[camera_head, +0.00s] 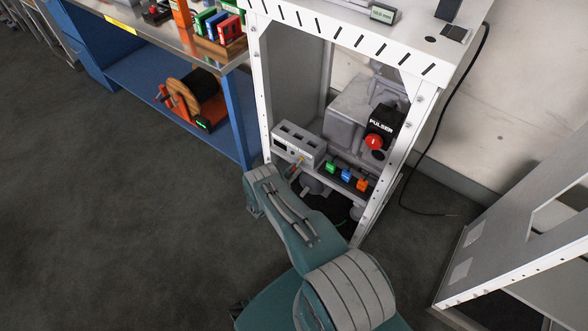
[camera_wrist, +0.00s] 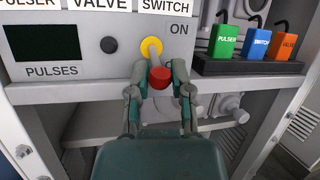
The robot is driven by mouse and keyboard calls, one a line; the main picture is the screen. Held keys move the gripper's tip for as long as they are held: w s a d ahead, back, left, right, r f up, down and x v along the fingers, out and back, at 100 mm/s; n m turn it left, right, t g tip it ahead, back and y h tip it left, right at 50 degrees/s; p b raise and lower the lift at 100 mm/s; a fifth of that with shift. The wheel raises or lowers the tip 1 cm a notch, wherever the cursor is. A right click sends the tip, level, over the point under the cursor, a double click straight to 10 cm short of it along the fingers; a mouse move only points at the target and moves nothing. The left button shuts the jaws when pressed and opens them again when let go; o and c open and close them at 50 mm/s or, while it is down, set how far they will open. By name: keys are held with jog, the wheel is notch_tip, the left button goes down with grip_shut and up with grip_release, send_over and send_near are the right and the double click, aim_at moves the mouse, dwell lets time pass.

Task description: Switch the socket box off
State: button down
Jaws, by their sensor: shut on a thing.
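The grey socket box (camera_head: 293,137) sits on the shelf inside the white frame in the head view. In the wrist view its front panel (camera_wrist: 100,64) fills the upper left, with a dark display marked PULSES. A toggle switch with a round yellow base (camera_wrist: 151,46) and a red-tipped lever (camera_wrist: 160,77) sticks out toward the camera, beside the word ON. My gripper (camera_wrist: 160,80) has a finger on each side of the red tip and is shut on it.
Right of the box, green (camera_wrist: 225,41), blue (camera_wrist: 257,44) and orange (camera_wrist: 286,46) plugs stand in a black holder. A black PULSER unit with a red button (camera_head: 373,142) is behind them. White frame posts stand close on both sides.

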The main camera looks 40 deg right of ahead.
jog(key=shift+w+f+h, duration=0.1)
jog(key=shift+w+h, duration=0.05)
jog(key=shift+h, duration=0.35)
jog(key=c, duration=0.5)
grip_release()
jog(key=shift+f, duration=0.1)
jog(key=a, duration=0.5)
jog(key=s+a+f, duration=0.1)
jog(key=a, duration=0.8)
jog(key=shift+s+a+f, duration=0.2)
jog(key=shift+s+a, duration=0.1)
jog(key=shift+s, duration=0.05)
jog(key=shift+r, duration=0.1)
